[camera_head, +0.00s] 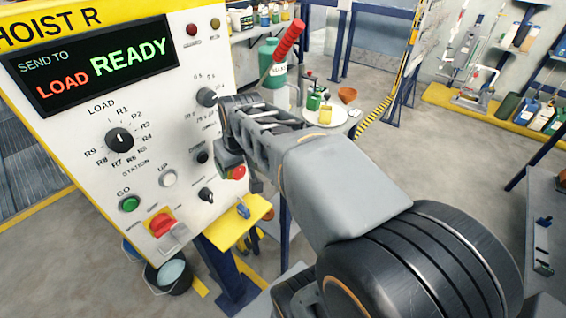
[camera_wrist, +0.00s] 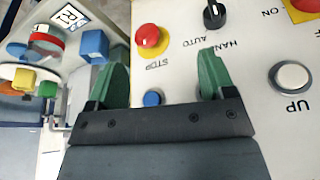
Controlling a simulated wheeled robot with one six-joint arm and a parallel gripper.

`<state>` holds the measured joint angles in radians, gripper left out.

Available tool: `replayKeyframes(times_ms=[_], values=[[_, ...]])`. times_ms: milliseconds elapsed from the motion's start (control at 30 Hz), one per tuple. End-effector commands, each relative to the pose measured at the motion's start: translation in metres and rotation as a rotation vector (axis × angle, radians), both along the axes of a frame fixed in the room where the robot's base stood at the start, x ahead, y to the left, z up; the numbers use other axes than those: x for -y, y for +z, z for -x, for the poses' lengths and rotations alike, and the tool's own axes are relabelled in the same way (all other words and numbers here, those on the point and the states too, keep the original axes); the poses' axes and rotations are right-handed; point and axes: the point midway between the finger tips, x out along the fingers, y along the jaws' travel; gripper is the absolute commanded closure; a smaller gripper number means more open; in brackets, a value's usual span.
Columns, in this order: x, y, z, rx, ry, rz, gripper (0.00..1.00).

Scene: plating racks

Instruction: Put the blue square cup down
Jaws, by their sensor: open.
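A blue square object (camera_wrist: 95,45), which looks like the blue square cup, shows in the wrist view at the upper left, beyond my left finger and apart from it. In the head view the arm hides the fingertips.
The hoist panel (camera_head: 105,95) stands at the left, with a red stop button (camera_wrist: 152,40) near my fingers. A round white table (camera_head: 345,117) behind holds a green cup (camera_head: 314,101), a yellow cup (camera_head: 325,116) and an orange bowl (camera_head: 347,95).

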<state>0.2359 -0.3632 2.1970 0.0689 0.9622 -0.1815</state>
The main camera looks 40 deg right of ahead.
Motion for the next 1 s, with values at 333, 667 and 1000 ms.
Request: replayKeyframes(times_ms=[333, 667, 1000], values=[[0.135, -0.019, -0.058, 0.032, -0.122, 0.006, 0.17], [0.16, -0.063, -0.08, 0.037, -0.132, 0.008, 0.17], [0.162, -0.094, -0.093, 0.04, -0.131, 0.01, 0.17]])
